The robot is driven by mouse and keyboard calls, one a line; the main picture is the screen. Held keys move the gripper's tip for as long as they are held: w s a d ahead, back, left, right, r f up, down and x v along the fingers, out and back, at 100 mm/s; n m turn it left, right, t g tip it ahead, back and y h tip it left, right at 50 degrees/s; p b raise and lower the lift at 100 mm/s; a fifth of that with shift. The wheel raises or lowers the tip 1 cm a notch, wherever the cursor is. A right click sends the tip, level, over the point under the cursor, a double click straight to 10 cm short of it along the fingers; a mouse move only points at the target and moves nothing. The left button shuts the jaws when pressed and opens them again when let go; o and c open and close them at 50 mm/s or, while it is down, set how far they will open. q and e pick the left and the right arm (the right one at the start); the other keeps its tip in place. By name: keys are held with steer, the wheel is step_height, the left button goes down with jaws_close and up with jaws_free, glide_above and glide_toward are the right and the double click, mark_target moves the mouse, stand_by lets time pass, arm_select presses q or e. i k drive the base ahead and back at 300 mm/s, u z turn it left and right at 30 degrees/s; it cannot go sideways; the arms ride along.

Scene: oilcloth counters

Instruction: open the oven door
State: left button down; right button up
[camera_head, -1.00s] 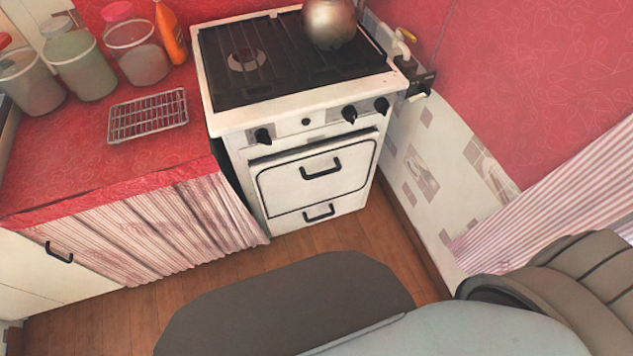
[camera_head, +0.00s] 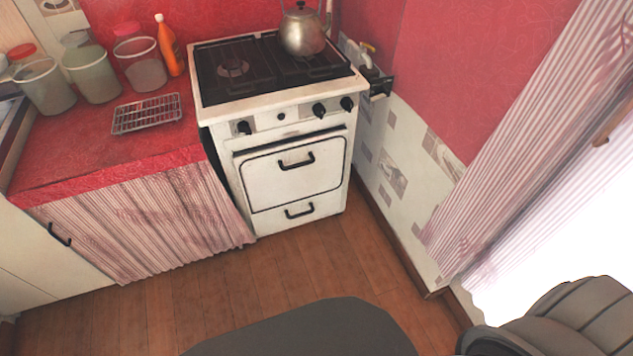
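The white stove (camera_head: 270,110) stands against the back wall, left of the tiled wall. Its oven door (camera_head: 291,176) is the larger front panel, and it is shut. A black handle (camera_head: 297,161) sits near the top of the door. A lower drawer (camera_head: 322,208) with its own black handle (camera_head: 299,212) is below it. Neither of my grippers shows in the head view. Dark parts of my own body show at the bottom edge and the lower right corner.
A metal kettle (camera_head: 303,32) stands on the stovetop (camera_head: 235,88). A wire rack (camera_head: 147,113), jars (camera_head: 93,78) and an orange bottle (camera_head: 168,46) are on the red counter (camera_head: 60,150). Wooden floor (camera_head: 250,275) before the stove is clear. A striped curtain (camera_head: 500,150) hangs at the right.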

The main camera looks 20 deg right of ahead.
mark_target(276, 175)
steer(key=u, duration=0.25)
steer(key=k, duration=0.3)
steer(key=z, duration=1.45)
steer(key=i, duration=0.75)
steer(key=z, duration=0.3)
